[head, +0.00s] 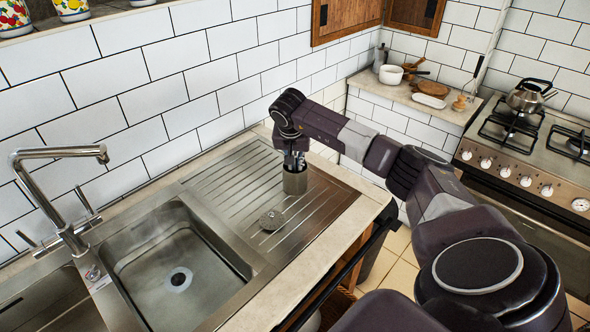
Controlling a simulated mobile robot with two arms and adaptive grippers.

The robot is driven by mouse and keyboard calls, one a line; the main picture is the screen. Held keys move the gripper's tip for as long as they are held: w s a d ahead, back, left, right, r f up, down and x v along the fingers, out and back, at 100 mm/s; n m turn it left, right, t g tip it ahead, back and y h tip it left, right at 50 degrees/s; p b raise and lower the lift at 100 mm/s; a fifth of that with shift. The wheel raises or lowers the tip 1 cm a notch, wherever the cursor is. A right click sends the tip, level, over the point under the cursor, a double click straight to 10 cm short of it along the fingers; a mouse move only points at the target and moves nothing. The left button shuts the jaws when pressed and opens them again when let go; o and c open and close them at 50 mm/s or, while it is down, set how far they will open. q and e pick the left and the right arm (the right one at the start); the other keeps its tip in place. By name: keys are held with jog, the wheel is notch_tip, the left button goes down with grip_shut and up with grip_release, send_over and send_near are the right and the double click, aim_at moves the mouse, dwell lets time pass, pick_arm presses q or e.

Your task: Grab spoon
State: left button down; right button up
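A metal utensil holder (295,182) stands upright on the ribbed steel drainboard (235,200), right of the sink. My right gripper (294,158) points down at the holder's mouth. Its fingers overlap the dark and shiny shapes at the top of the holder. I cannot pick out a spoon among them, or tell whether the fingers are open or shut on anything. My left gripper is not in view.
A small round metal strainer (272,220) lies on the drainboard in front of the holder. The sink basin (175,265) and a curved faucet (62,190) are to the left. A tiled wall runs behind. A stove with a kettle (528,95) is at the right.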

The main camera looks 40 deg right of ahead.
grip_shut()
